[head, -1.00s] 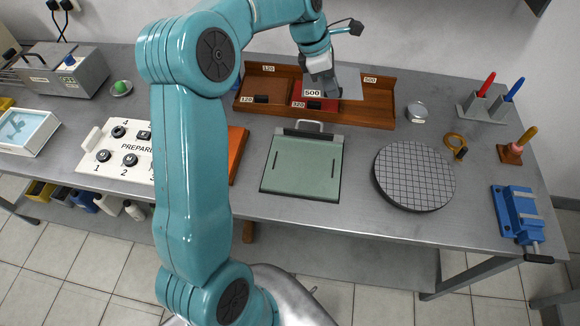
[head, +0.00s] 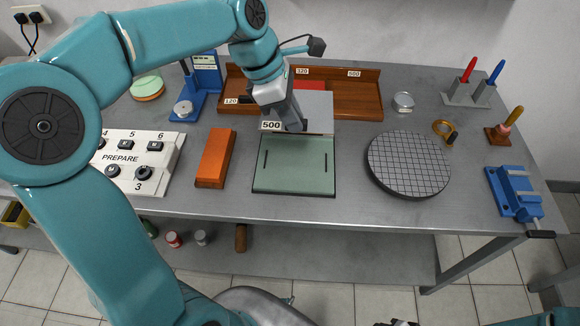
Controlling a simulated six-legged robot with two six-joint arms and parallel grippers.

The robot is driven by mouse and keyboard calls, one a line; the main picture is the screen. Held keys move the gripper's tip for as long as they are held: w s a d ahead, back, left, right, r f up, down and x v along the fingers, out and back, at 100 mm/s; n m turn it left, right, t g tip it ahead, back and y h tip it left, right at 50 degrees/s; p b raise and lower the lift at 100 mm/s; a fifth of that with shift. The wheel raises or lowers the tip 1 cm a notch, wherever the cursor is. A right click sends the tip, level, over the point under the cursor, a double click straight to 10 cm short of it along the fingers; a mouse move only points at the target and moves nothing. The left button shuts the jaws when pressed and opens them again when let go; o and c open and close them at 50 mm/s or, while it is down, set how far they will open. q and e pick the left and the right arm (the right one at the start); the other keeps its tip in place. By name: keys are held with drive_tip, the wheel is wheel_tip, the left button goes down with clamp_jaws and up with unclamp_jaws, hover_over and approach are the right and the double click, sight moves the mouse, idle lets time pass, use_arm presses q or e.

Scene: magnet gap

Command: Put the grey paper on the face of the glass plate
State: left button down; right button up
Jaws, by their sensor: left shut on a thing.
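The grey paper (head: 318,112) carries a white 500 label (head: 270,125) at its lower left corner. My left gripper (head: 294,124) is shut on the paper. It holds the sheet at the back edge of the glass plate, between the plate and the wooden rack. The glass plate (head: 294,180) is pale green, lies flat on the bench and has a dark slot near each side. Its face is bare at the front. The paper and gripper hide its back edge and the clamp there. I cannot tell whether paper and plate touch.
The wooden rack (head: 358,101) with a red sheet (head: 309,84) stands behind. An orange block (head: 214,157) lies left of the plate, and a round gridded disc (head: 409,164) lies right. A blue vise (head: 516,194) stands at the right edge. The bench in front is clear.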

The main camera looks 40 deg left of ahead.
use_arm(q)
wheel_tip(320, 180, down, 13)
drive_tip(key=shift+w+f+b, duration=0.1)
drive_tip(key=shift+f+b, duration=0.05)
drive_tip(key=shift+b, duration=0.35)
drive_tip(key=shift+a+f, duration=0.15)
drive_tip(key=shift+f, duration=0.15)
wheel_tip(320, 180, down, 4)
drive_tip(key=shift+r, duration=0.2)
drive_tip(key=shift+f, duration=0.35)
drive_tip(key=shift+r, duration=0.1)
drive_tip(key=c, duration=1.1)
unclamp_jaws()
drive_tip(key=shift+f, duration=0.2)
